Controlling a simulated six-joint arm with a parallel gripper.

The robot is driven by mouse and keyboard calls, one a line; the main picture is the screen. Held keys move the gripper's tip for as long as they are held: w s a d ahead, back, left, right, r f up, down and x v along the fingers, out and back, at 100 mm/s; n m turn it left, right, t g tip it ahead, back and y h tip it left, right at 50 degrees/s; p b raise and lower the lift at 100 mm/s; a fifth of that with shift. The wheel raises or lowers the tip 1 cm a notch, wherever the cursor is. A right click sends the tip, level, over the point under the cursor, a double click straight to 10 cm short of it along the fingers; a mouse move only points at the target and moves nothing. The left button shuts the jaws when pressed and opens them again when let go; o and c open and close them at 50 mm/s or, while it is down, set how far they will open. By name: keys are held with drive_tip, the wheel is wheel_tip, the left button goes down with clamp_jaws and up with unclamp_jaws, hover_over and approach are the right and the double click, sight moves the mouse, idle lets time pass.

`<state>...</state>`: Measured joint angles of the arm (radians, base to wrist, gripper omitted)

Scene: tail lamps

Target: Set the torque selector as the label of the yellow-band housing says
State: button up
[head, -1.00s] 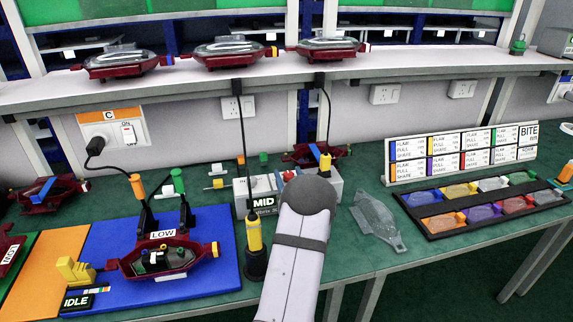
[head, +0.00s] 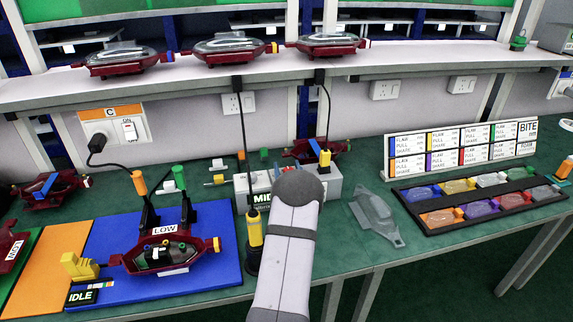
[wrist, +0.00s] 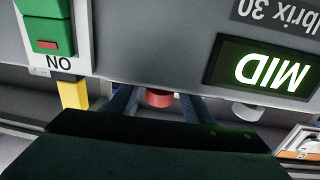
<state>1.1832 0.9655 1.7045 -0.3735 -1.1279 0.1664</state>
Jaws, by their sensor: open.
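The yellow-band housing (head: 168,256) is dark red, has a yellow band at its right end and sits on the blue board. A LOW label (head: 165,229) stands at its upper edge. The grey selector unit (head: 335,186) is behind my arm in the head view. Its display (wrist: 262,68) reads MID, upside down in the wrist view. My gripper (wrist: 158,107) is open, with a finger on either side of the red knob; contact cannot be told.
A yellow-and-black tool (head: 254,236) stands upright left of my arm. A clear cover (head: 376,216) lies to its right. A black tray (head: 425,193) of coloured covers is farther right. A green switch (wrist: 45,25) marked ON is on the unit. Housings line the upper shelf (head: 430,64).

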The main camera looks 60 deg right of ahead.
drive_tip(key=shift+x, duration=1.05)
drive_tip(key=c, duration=1.1)
drive_tip(key=shift+o, duration=0.2)
